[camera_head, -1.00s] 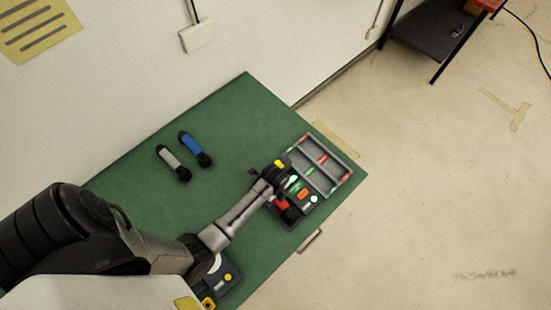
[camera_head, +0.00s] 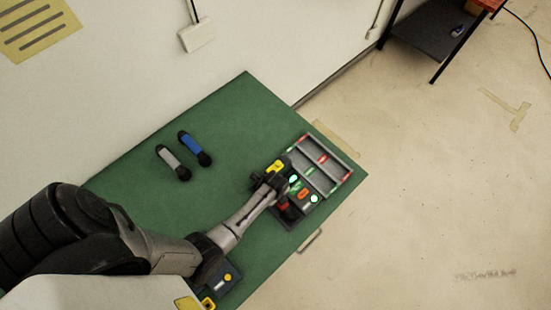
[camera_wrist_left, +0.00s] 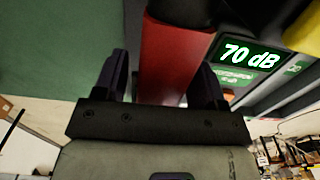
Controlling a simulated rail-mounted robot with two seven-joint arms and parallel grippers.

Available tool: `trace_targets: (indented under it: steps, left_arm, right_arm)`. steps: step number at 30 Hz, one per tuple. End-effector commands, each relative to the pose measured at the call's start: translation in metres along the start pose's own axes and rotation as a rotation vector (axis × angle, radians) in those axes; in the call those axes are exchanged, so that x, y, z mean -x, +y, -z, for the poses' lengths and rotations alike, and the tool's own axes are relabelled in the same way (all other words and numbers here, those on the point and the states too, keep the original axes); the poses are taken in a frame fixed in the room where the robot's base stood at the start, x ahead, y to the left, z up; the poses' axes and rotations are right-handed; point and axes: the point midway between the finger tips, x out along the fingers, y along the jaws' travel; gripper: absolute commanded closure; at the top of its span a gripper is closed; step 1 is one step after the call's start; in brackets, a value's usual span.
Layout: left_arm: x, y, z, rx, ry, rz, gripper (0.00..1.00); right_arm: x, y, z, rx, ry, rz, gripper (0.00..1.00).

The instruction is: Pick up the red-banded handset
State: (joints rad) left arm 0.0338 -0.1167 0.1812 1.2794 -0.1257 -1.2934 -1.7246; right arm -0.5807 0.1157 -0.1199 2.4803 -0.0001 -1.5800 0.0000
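The red-banded handset (camera_wrist_left: 172,62) fills the middle of the left wrist view, beside a "70 dB" display. In the head view only a small red part (camera_head: 283,206) shows beside my arm, at the phone unit near the table's right end. My left gripper (camera_wrist_left: 163,80) is open, with one finger on each side of the red band. A gap shows between the left-hand finger and the band. In the head view the left gripper (camera_head: 272,183) is over the unit and hides much of the handset. My right gripper is not in view.
A yellow-banded handset (camera_head: 277,166) lies close beside the gripper. A blue-banded handset (camera_head: 190,142) and a grey-white one (camera_head: 168,156) lie on the green table (camera_head: 240,110). A grey divided tray (camera_head: 327,177) adjoins the unit. The table's middle is clear.

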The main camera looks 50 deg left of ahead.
Motion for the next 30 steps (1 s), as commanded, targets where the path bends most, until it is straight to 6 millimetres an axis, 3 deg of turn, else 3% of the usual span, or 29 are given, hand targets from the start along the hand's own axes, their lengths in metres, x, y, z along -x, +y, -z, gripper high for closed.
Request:
trace_targets:
  steps: [2,19,30]
  left_arm:
    - [0.0000,0.0001,0.0001,0.000,0.000,0.000,0.43]
    - [0.0004,-0.0001,0.0000,0.000,0.000,0.000,0.98]
    - [0.0095,-0.0002,-0.0002,0.000,-0.001,0.001,0.98]
  right_arm:
    - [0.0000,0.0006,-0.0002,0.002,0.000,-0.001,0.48]
    - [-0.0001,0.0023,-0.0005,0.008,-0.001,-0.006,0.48]
    - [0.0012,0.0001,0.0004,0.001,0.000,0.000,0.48]
